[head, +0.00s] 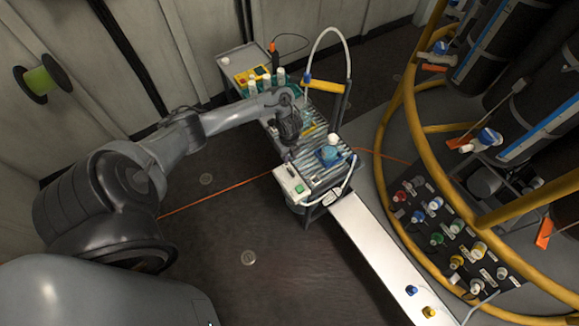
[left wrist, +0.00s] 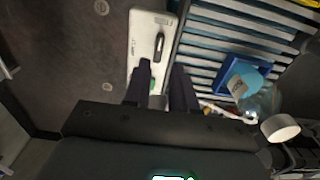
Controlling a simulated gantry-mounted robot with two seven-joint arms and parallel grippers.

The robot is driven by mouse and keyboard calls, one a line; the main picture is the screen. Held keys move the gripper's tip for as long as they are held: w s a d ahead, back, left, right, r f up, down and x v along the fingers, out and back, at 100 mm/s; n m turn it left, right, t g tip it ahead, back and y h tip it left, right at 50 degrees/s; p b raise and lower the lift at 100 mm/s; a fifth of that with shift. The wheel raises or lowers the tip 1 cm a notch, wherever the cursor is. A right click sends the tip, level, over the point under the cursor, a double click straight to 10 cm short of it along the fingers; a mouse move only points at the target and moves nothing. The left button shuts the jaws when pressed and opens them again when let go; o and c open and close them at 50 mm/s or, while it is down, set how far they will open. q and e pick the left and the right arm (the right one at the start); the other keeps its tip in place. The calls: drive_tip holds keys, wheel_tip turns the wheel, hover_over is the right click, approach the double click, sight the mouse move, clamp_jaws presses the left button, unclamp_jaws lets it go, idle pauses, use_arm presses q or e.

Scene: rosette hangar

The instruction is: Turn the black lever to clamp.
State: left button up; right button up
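The black lever (left wrist: 159,46) sits on the top face of a long white box (left wrist: 143,38) in the left wrist view. The white box (head: 289,181) also shows in the head view, at the near end of the slatted cart; the lever is too small to make out clearly there. My left gripper (left wrist: 161,66) is open, with its two dark fingers apart and nothing between them. The lever lies just past the fingertips, near the gap between them; I cannot tell whether they touch. A green spot on the box shows between the fingers. My right gripper is not in view.
The slatted cart (head: 318,178) carries a blue holder (head: 327,155) with a light-blue-capped vessel (head: 330,142). A white hose (head: 345,50) arches above it. A yellow rail (head: 386,118) and a dark panel of coloured knobs (head: 445,235) stand at right. Open floor lies left of the cart.

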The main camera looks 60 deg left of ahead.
sight(289, 169)
use_arm(q)
wheel_tip(289, 169, down, 9)
drive_tip(key=b, duration=0.3)
drive_tip(key=shift+f, duration=0.1)
clamp_jaws()
